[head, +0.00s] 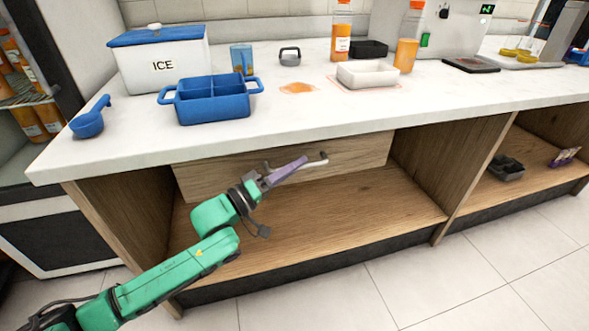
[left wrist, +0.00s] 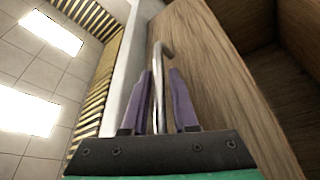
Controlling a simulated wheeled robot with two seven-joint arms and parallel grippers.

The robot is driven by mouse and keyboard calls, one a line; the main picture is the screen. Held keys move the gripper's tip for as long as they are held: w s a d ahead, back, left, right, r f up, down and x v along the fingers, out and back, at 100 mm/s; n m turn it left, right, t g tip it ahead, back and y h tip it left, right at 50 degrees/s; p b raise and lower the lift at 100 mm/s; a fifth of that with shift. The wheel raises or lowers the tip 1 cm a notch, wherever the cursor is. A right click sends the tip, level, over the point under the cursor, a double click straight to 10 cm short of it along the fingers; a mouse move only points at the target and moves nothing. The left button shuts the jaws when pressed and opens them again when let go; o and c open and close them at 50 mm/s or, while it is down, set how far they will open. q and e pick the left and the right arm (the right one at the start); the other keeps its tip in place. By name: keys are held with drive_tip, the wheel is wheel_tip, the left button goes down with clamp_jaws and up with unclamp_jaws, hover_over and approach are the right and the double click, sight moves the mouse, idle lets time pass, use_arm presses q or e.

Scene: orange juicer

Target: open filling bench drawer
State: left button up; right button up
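The wooden drawer (head: 350,152) sits under the white bench top, and its front looks shut. Its metal bar handle (head: 318,161) shows at the right end, with the rest behind my gripper. My left gripper (head: 303,161) is at the handle in front of the drawer. In the left wrist view, the handle (left wrist: 158,85) runs between the purple fingers of my left gripper (left wrist: 160,85). The fingers stand apart, one on each side of the bar, with small gaps visible. The drawer front (left wrist: 215,80) fills the right of that view. My right gripper is not in view.
The bench top (head: 300,115) holds a white ICE box (head: 165,72), a blue divided container (head: 212,112), a blue scoop (head: 88,122) and a white tray (head: 366,75). An open wooden shelf (head: 330,215) lies below the drawer. The floor in front is clear.

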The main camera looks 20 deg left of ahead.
use_arm(q)
clamp_jaws()
idle(1.4)
